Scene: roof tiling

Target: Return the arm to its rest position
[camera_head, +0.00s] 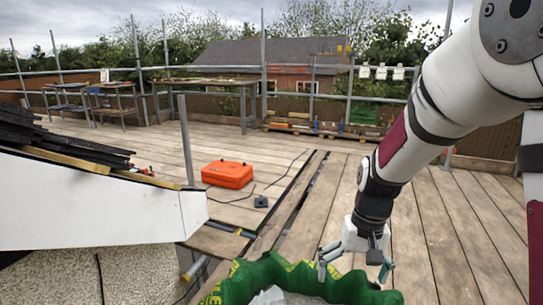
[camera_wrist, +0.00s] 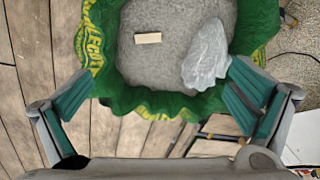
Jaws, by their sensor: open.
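My gripper (camera_head: 354,265) hangs at the end of my arm on the right side of the head view, pointing down. Its fingers are apart with nothing between them. In the wrist view, the two teal finger pads of my gripper (camera_wrist: 155,110) stand wide apart at left and right. Below it is an open green bag (camera_head: 235,286) with yellow lettering. The bag also shows in the wrist view (camera_wrist: 150,104), holding grey granular material (camera_wrist: 180,65), a small pale block (camera_wrist: 148,38) and a crumpled translucent plastic piece (camera_wrist: 206,55). The gripper hides part of the bag in the head view.
An orange case (camera_head: 227,174) and a small dark box (camera_head: 261,202) sit on the plank deck (camera_head: 425,240). A sloped roof edge with dark tiles (camera_head: 60,140) stands at left. Workbenches (camera_head: 212,82) and a scaffold railing line the back. Planks right of my arm are clear.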

